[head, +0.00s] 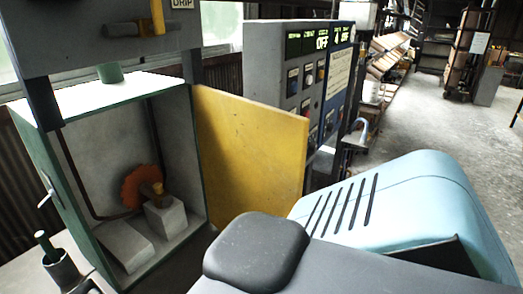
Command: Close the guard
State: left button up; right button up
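The guard is seen as a yellow panel (250,145), standing swung open at the right side of a green-edged cabinet (199,165). The cabinet's front is uncovered. Inside are an orange toothed disc (134,187) and pale grey blocks (166,219). The panel's left edge meets the cabinet's right front edge, and its free edge points right. A small metal lever (46,190) is on the cabinet's left side. Neither my left nor my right gripper can be made out in the head view.
A control panel with green displays (307,40) stands behind the yellow panel. Open floor (440,125) lies at right.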

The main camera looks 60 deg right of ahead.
aim_at(253, 154)
jog(key=k+l, duration=0.7)
jog(key=l, duration=0.2)
jog(key=k+l+z, duration=0.1)
jog(key=k+l, duration=0.15)
jog(key=l, duration=0.3)
jog(key=i+l, duration=0.25)
jog(key=l, duration=0.2)
jog(key=i+l+z, duration=0.1)
jog(key=i+l, duration=0.2)
jog(key=l, duration=0.15)
